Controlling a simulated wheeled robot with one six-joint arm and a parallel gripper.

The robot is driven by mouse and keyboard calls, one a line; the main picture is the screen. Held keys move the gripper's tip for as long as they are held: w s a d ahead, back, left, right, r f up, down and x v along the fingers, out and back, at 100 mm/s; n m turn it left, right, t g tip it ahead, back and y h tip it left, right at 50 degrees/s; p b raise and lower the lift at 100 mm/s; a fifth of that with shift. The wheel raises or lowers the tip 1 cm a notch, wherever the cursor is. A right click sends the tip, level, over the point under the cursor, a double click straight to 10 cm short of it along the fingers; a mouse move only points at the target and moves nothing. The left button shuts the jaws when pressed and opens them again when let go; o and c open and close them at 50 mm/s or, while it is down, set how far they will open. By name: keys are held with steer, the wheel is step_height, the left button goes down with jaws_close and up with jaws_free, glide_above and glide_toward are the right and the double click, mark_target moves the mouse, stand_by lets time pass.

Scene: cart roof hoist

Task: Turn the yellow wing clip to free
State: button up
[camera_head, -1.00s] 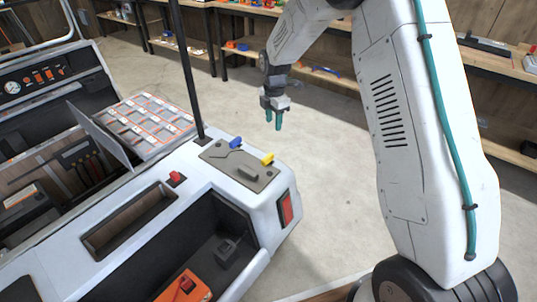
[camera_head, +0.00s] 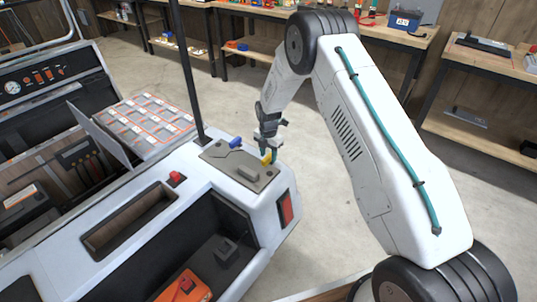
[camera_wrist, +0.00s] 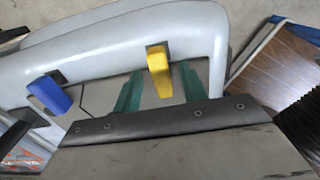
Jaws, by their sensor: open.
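The yellow wing clip (camera_head: 266,158) sits at the right corner of a grey plate (camera_head: 222,152) on the cart's white rear body. In the wrist view the yellow wing clip (camera_wrist: 159,70) lies between the two teal fingers, nearer the left one, pointing roughly toward my gripper. My gripper (camera_head: 269,152) is right at the clip, with its fingers (camera_wrist: 160,90) open around it. I cannot tell whether either finger touches it. A blue wing clip (camera_head: 235,142) stands at the plate's far edge; it also shows left of the fingers in the wrist view (camera_wrist: 49,94).
A thin black post (camera_head: 188,75) rises beside the plate. A red knob (camera_head: 175,178) and an open recess (camera_head: 130,222) lie to the left. Floor right of the cart is clear; workbenches stand behind.

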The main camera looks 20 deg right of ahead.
steer(key=shift+f, duration=0.15)
jaws_close()
steer(key=shift+m, duration=0.3)
steer(key=m, duration=0.3)
steer(key=shift+w+a+m, duration=0.1)
steer(key=shift+w+m, duration=0.1)
steer(key=shift+m, duration=0.1)
steer(key=m, duration=0.4)
steer(key=shift+w, duration=0.25)
steer(key=m, duration=0.5)
steer(key=shift+w, duration=0.2)
steer(key=m, duration=0.4)
steer(key=shift+w+d+m, duration=0.2)
steer(key=shift+m, duration=0.1)
